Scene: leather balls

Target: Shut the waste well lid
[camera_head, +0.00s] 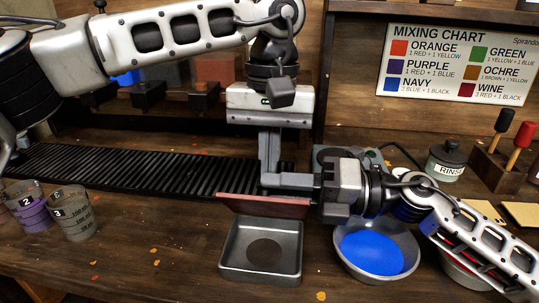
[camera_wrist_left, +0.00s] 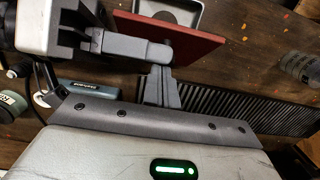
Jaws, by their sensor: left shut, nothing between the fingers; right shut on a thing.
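The waste well (camera_head: 250,275) is a square grey metal tray with a dark round patch in its floor. Its red-brown lid (camera_head: 245,205) stands raised at the well's back edge, and its face shows in the left wrist view (camera_wrist_left: 195,40). My left gripper (camera_head: 270,183) points down behind the lid, shut and empty. My right gripper (camera_head: 290,183) reaches in from the right and is shut at the lid's upper edge. Its fingertips cross close to the left fingertips, and the exact hold is hidden.
A bowl of blue paint (camera_head: 375,252) stands right of the well. Another bowl is partly behind my right arm. Marked cups (camera_head: 73,212) stand at the left. A black ribbed mat (camera_head: 130,168) lies behind. A rinse jar (camera_head: 446,160) is at the back right. The table front-left is clear.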

